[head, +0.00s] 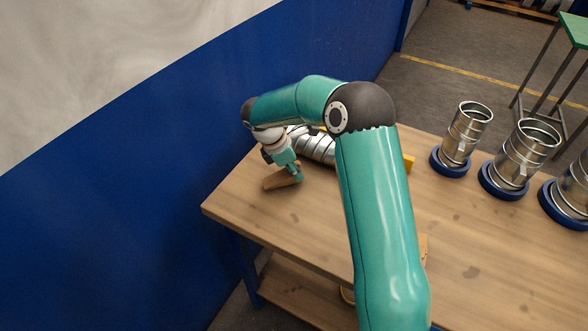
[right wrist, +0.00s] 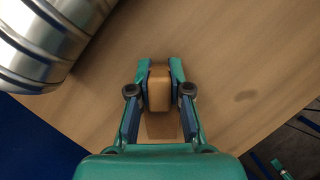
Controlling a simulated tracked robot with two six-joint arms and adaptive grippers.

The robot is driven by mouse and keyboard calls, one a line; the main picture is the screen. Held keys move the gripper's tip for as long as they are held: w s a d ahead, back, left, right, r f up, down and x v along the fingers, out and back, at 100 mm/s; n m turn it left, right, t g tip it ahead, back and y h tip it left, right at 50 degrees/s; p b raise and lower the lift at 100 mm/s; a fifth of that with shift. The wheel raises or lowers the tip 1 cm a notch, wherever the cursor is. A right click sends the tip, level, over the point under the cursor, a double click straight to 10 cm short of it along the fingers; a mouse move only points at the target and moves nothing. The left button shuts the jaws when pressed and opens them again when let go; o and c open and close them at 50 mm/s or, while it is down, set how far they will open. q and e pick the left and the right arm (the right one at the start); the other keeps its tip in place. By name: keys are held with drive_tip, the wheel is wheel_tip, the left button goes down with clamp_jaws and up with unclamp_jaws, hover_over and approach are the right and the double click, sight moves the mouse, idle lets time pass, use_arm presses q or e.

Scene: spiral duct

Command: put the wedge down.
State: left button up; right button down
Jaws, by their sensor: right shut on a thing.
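The wedge (head: 279,181) is a small tan-brown wooden block near the left end of the wooden table (head: 460,235). My right gripper (head: 297,174) is shut on it. In the right wrist view the wedge (right wrist: 159,90) sits between the two fingers of the gripper (right wrist: 160,92), with a finger on each side. The wedge is at or just above the table top; I cannot tell whether it touches. My left gripper is not in view.
A ribbed silver spiral duct (head: 318,147) lies behind the gripper, partly hidden by my arm; it also shows in the right wrist view (right wrist: 45,40). Several metal duct pieces on blue bases, such as this one (head: 466,135), stand at right. A blue wall (head: 120,200) runs along the left.

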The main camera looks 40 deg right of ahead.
drive_tip(key=shift+f+b, duration=0.4)
drive_tip(key=shift+f, duration=0.35)
idle(0.3)
drive_tip(key=c, duration=1)
unclamp_jaws()
